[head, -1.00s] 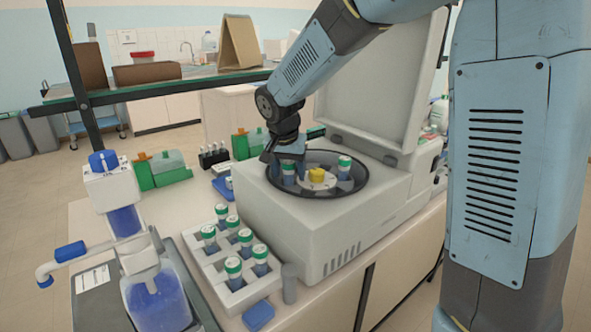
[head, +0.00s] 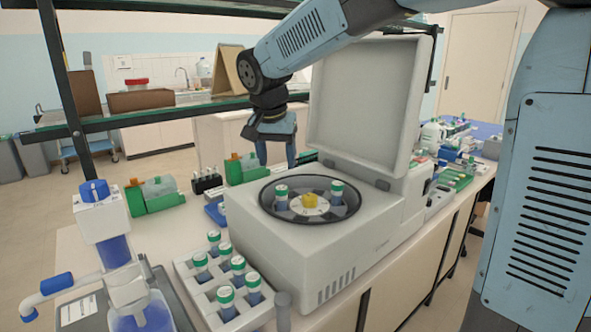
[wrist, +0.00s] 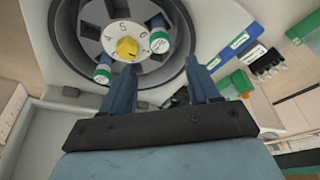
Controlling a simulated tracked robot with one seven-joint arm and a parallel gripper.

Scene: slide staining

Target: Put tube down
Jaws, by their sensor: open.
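An open white centrifuge (head: 285,240) stands on the bench with its lid raised. Its dark round rotor has a yellow knob (head: 310,200) in the middle. Two green-capped tubes stand in the rotor, one on the left (head: 281,197) and one on the right (head: 336,192); both also show in the wrist view, one at the lower left (wrist: 102,72) and one near the knob (wrist: 158,40). My gripper (head: 276,155) is open and empty, raised above the back rim of the centrifuge. In the wrist view its fingers (wrist: 165,85) are apart with no tube between them.
A white rack (head: 205,293) with several green-capped tubes stands in front of the centrifuge. A blue-topped dispenser (head: 105,225) stands at the left. The raised lid (head: 360,105) is close to the right of my arm. Green boxes (head: 150,197) and a dark bottle rack (head: 207,183) are behind.

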